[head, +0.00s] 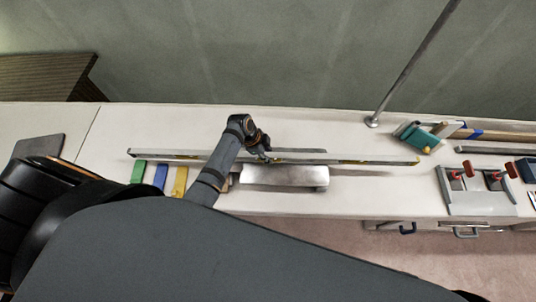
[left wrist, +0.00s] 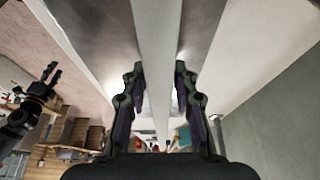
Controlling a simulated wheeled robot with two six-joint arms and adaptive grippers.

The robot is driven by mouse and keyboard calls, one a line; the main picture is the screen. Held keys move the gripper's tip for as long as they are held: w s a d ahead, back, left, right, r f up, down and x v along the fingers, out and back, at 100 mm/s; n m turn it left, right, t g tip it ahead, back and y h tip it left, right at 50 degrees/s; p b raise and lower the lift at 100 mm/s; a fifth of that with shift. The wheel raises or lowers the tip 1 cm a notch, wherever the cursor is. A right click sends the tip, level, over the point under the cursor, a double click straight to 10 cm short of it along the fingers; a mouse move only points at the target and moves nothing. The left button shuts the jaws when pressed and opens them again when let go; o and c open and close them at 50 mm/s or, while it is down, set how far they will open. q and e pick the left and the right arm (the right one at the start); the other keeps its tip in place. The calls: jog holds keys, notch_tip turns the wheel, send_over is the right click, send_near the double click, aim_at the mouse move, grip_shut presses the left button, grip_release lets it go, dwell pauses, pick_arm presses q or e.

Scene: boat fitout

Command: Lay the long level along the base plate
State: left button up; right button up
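The long level (head: 360,161) is a thin pale bar with yellow marks, running left to right along the bench. A silvery plate (head: 285,175), which I take for the base plate, lies just in front of its middle. My left gripper (head: 263,156) is at the level's middle.
Green (head: 138,172), blue (head: 160,177) and yellow (head: 180,181) blocks lie front left of the level. A thin pole (head: 410,70) stands behind its right part. A teal-handled tool (head: 418,138) and a grey holder with red-handled clamps (head: 470,190) are at the right.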

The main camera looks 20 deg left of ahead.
pick_arm(q)
jog(key=o, duration=0.3)
jog(key=shift+s+a, duration=0.1)
jog(key=v, duration=1.2)
